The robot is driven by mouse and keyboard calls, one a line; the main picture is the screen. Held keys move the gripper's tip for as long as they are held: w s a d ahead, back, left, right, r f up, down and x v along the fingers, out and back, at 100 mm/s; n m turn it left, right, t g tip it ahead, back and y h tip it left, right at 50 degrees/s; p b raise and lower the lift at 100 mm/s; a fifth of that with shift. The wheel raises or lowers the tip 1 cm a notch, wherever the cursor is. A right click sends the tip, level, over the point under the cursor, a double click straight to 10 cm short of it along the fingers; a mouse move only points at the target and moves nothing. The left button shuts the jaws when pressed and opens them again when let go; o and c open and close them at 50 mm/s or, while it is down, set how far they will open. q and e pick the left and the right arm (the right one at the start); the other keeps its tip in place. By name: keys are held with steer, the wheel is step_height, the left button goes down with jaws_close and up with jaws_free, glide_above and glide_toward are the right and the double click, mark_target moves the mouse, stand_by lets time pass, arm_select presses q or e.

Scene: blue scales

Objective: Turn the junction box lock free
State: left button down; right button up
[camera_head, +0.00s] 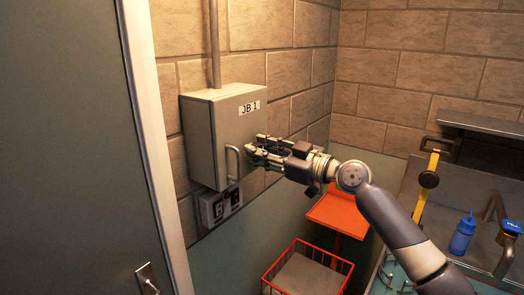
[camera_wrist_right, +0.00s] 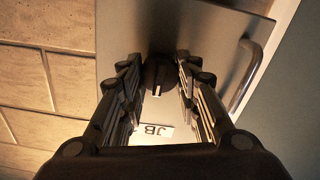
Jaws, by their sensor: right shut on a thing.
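The junction box (camera_head: 222,130) is a grey box labelled JB 1, fixed to the block wall with its door shut. Its lock (camera_wrist_right: 157,84) is a dark round knob with a light pointer mark, seen in the right wrist view on the door. My right gripper (camera_head: 252,149) reaches the door front from the right and hides the lock in the head view. In the wrist view its two fingers (camera_wrist_right: 158,82) stand on either side of the knob, shut on it. The curved door handle (camera_head: 233,162) is left of the gripper. My left gripper is not in view.
A conduit (camera_head: 214,45) runs up from the box, and a socket (camera_head: 220,206) sits below it. A grey door (camera_head: 70,150) fills the left. An orange stool (camera_head: 338,213), a red wire basket (camera_head: 308,272) and a sink area with a blue bottle (camera_head: 462,236) are lower right.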

steer(key=shift+m, duration=0.3)
steer(key=shift+m+b, duration=0.3)
steer(key=shift+m, duration=1.6)
steer(key=m, duration=0.2)
steer(key=m+p, duration=0.1)
steer(key=m, duration=0.1)
steer(key=shift+w+d+r+m, duration=0.1)
steer(key=shift+w+m, duration=0.05)
steer(key=shift+m, duration=0.15)
steer(key=m+p, duration=0.1)
steer(key=m, duration=0.3)
steer(key=shift+p, duration=0.4)
steer(key=shift+m+p, duration=1.1)
steer(key=shift+m, duration=1.3)
steer(key=shift+d+f, duration=0.1)
steer(key=shift+f, duration=0.1)
steer(key=o, duration=1.1)
steer(key=shift+w, duration=0.1)
